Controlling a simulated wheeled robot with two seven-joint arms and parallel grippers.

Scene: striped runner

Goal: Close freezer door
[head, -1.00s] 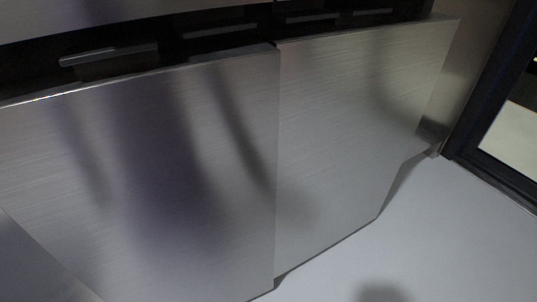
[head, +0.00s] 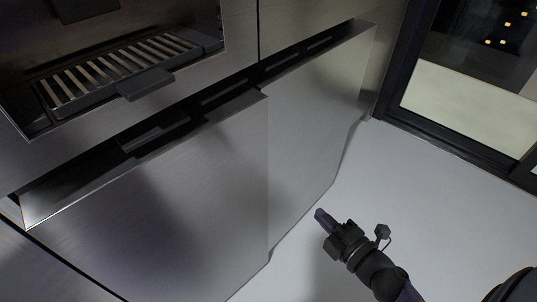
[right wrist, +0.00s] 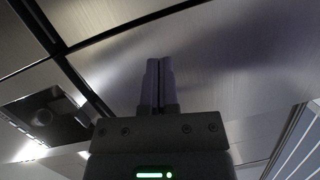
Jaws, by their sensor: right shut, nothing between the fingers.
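The brushed-steel freezer front fills the left and middle of the head view. Its lower part has a left door panel (head: 185,205) and a right door panel (head: 310,120), meeting at a vertical seam. Both stand out from the body, with a dark gap along their top edges. My right gripper (head: 322,217) is in front of the right panel's lower edge, apart from it in the picture, over the pale floor. It is shut and empty; its closed fingers (right wrist: 158,85) point at steel panelling in the right wrist view. My left gripper is out of view.
A slatted rack (head: 120,65) shows in a dark recess above the left panel, with a small tab at its front. A dark-framed window (head: 465,110) stands at the right. The pale floor (head: 410,200) between is clear.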

